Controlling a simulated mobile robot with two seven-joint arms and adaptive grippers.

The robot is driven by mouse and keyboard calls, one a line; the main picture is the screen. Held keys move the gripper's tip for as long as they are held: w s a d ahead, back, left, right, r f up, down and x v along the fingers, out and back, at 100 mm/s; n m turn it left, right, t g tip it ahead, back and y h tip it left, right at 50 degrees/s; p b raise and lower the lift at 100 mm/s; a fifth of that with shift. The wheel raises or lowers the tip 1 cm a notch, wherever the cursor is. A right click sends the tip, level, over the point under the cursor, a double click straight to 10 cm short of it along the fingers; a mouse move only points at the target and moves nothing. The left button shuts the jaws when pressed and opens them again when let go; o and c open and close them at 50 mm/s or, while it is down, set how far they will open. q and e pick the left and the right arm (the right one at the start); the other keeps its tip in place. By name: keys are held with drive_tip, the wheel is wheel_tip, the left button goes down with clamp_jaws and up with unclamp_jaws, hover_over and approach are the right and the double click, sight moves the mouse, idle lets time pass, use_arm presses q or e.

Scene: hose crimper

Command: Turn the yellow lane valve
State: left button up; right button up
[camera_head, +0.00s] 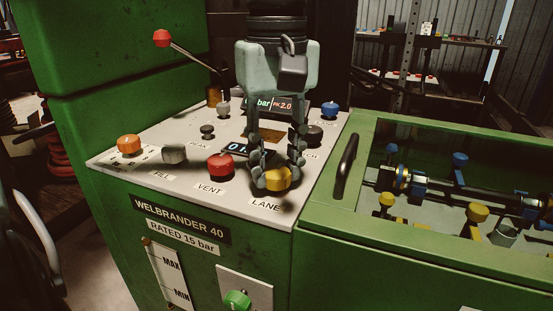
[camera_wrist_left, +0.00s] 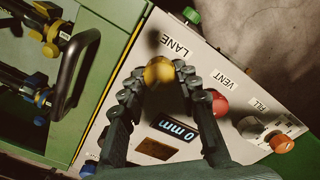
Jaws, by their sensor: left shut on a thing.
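The yellow lane valve (camera_head: 278,178) is a round knob on the light panel beside the LANE label, near the panel's front right corner. My left gripper (camera_head: 276,182) reaches down from above with its two fingers around the knob, shut on it. In the left wrist view the yellow knob (camera_wrist_left: 159,70) sits between the two fingertips (camera_wrist_left: 157,75). The knob's marking or turn angle cannot be told. My right gripper is not in view.
On the panel stand a red VENT knob (camera_head: 220,165), a grey FILL knob (camera_head: 174,153), an orange knob (camera_head: 129,145) and a blue knob (camera_head: 329,109). A red-tipped lever (camera_head: 162,38) rises behind. A black handle (camera_head: 346,166) on the green cover stands to the right.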

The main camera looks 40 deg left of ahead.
sight(276, 170)
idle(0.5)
use_arm(q)
drive_tip(key=o, duration=1.2)
drive_tip(key=shift+c, duration=0.2)
drive_tip(key=shift+r, duration=0.1)
wheel_tip(276, 170, up, 12)
